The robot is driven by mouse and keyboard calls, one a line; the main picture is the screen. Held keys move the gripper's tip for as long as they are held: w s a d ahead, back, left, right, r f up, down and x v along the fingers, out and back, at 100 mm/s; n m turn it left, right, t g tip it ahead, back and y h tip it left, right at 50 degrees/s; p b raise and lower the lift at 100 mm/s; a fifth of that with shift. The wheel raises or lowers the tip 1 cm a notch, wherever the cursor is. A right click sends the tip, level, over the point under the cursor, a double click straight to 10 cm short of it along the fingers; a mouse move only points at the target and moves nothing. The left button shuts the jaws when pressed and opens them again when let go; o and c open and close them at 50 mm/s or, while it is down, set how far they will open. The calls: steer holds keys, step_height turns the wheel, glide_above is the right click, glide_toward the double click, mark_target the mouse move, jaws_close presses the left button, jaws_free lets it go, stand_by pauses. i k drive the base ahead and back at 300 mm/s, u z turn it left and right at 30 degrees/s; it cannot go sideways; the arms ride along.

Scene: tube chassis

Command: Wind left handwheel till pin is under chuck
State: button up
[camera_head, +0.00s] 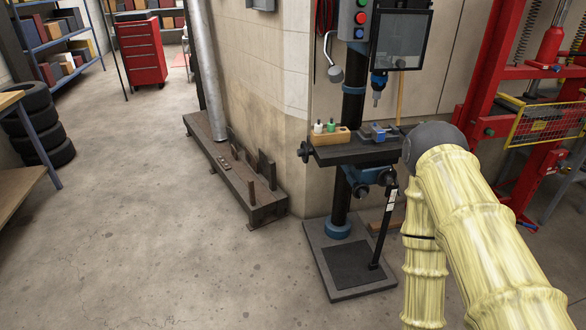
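A drill press stands against the wall corner on a dark column. Its chuck (376,97) points down above the black work table (350,152). A small blue-grey vise (378,132) sits on the table, roughly below the chuck. I cannot make out the pin at this size. A dark handwheel (304,151) sticks out at the table's left end. Another dark knob or wheel (390,178) shows under the table's front. My arm, in a pale yellow ribbed sleeve, comes up from the lower right and ends in a dark rounded joint beside the table's right end. My gripper is not visible.
A wooden block with small bottles (330,134) sits on the table's left part. A clear guard (402,40) hangs by the drill head. A red press frame (480,90) stands at right, a low steel bench (236,180) at left. The floor in front is free.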

mark_target(303, 153)
steer(key=k, duration=0.6)
steer(key=u, duration=1.05)
steer(key=i, duration=1.9)
steer(key=z, duration=1)
steer(key=i, duration=0.35)
steer(key=z, duration=0.2)
